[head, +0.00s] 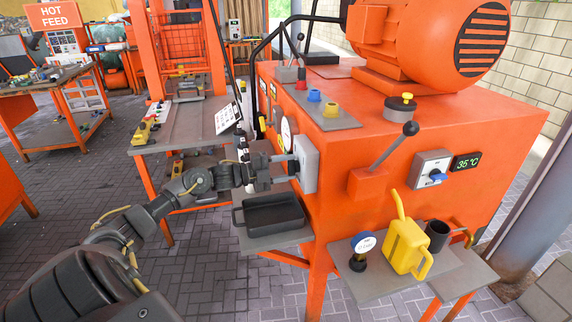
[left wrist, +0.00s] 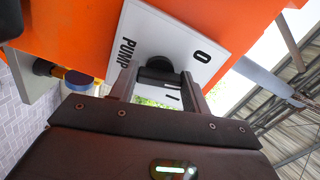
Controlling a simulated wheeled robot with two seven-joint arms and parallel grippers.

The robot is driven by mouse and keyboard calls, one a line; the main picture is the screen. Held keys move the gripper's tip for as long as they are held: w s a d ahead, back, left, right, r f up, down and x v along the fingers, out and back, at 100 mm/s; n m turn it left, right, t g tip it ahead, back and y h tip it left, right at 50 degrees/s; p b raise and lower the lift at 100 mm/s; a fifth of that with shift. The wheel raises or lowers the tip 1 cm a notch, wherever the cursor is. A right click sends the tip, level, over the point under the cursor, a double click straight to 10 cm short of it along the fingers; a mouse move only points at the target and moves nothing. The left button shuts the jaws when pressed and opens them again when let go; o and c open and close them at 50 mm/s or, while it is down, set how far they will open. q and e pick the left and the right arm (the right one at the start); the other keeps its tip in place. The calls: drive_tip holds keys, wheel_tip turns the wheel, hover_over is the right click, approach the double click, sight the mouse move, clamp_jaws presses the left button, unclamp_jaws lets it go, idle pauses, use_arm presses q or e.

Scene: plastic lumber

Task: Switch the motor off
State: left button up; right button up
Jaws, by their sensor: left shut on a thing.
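The large orange motor (head: 425,38) sits on top of the orange machine (head: 490,125) at the back right in the head view. A grey switch box (head: 307,160) is mounted on the machine's left side. In the left wrist view its white plate (left wrist: 203,60) reads "PUMP", with "0" and "I" marks, and carries a black knob (left wrist: 157,68). My left gripper (head: 287,166) reaches this box from the left. Its two fingers (left wrist: 158,88) are shut on the black knob, one on each side. The knob's exact setting is partly hidden by the fingers. My right gripper is out of view.
Another switch with a blue knob (head: 437,175) is beside a "35 °C" display (head: 467,161). A lever (head: 393,149) projects from the front. A black tray (head: 268,214) lies below my left gripper.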

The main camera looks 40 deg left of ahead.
use_arm(q)
drive_tip(key=shift+n+p, duration=1.15)
drive_tip(key=shift+n, duration=1.05)
drive_tip(key=o, duration=1)
drive_tip(key=shift+c, duration=0.2)
drive_tip(key=b+v, duration=0.2)
drive_tip(key=v, duration=0.9)
drive_tip(key=shift+b, duration=0.35)
